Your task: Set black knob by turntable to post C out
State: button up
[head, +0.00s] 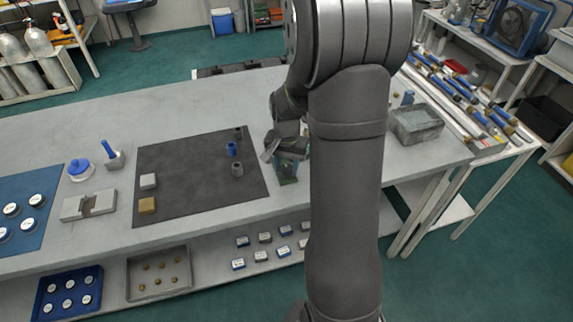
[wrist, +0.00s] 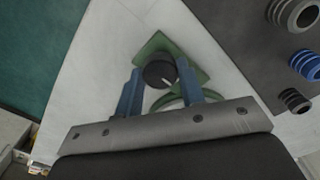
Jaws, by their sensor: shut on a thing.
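The black knob (wrist: 160,75) sits on a green square plate (wrist: 152,47) in the wrist view, with a pale pointer line on its face toward the lower right. My gripper (wrist: 159,70) has its two blue fingers on either side of the knob and is shut on it. A green curved piece (wrist: 186,94) shows beside the right finger, partly hidden. In the head view my gripper (head: 286,150) is over the green plate (head: 287,178) near the table's front edge, and the knob is hidden. Post labels cannot be read.
A dark mat (head: 190,190) lies left of my gripper, with a blue ring-ended part (head: 231,149) and dark ones near its right edge. A grey open bin (head: 416,124) stands to the right. Small blocks and a blue-handled tool (head: 111,153) are farther left.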

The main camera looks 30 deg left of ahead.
jog(key=shift+n, duration=0.3)
jog(key=n, duration=0.3)
jog(key=shift+n, duration=0.3)
jog(key=n, duration=0.4)
jog(key=shift+n, duration=0.3)
jog(key=n, duration=0.4)
jog(key=shift+w, duration=0.1)
jog(key=n, duration=0.4)
jog(key=shift+n, duration=0.4)
jog(key=o, duration=1)
jog(key=shift+r, duration=0.1)
